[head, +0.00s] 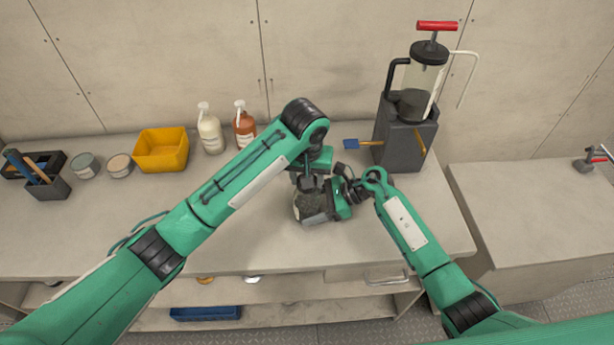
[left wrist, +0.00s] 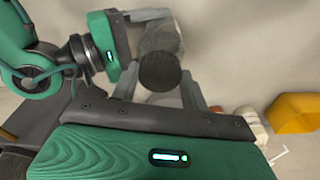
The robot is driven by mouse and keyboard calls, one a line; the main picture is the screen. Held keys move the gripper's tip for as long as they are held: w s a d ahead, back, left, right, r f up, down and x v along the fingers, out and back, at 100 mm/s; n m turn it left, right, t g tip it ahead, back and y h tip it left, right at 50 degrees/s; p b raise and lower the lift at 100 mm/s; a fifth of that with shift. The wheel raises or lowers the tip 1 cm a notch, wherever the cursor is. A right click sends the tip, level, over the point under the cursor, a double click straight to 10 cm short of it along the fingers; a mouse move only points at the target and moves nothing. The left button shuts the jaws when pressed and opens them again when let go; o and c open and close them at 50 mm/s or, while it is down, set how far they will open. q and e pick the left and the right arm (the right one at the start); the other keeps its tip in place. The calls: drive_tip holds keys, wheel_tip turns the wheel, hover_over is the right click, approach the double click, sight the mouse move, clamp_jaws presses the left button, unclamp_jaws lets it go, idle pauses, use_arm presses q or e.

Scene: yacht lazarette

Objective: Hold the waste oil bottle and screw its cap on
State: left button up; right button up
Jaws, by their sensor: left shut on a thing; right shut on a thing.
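The waste oil bottle (head: 304,208), a clear-looking jar with dark contents, is upright at the counter's front middle; it also shows in the left wrist view (left wrist: 160,38). My right gripper (head: 318,208) is shut on its side from the right. My left gripper (head: 308,180) points down from above and is shut on the dark round cap (left wrist: 160,74). The cap is in line with the bottle's top. The fingers hide the bottle's neck, so I cannot tell whether the cap touches it or how far it is on.
A yellow bin (head: 161,150), a white pump bottle (head: 210,132) and an orange one (head: 244,128) stand at the back. A dark pump unit (head: 405,135) stands back right, with a blue-ended tool (head: 352,143) beside it. The counter's front left is clear.

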use_arm(q)
drive_tip(key=o, duration=1.4)
drive_tip(key=shift+c, duration=0.2)
wheel_tip(320, 180, up, 12)
drive_tip(key=s, duration=0.1)
drive_tip(key=shift+s+a, duration=0.15)
drive_tip(key=shift+s, duration=0.05)
drive_tip(key=shift+f, duration=0.1)
use_arm(e)
drive_tip(key=o, duration=1.5)
drive_tip(key=shift+c, duration=0.2)
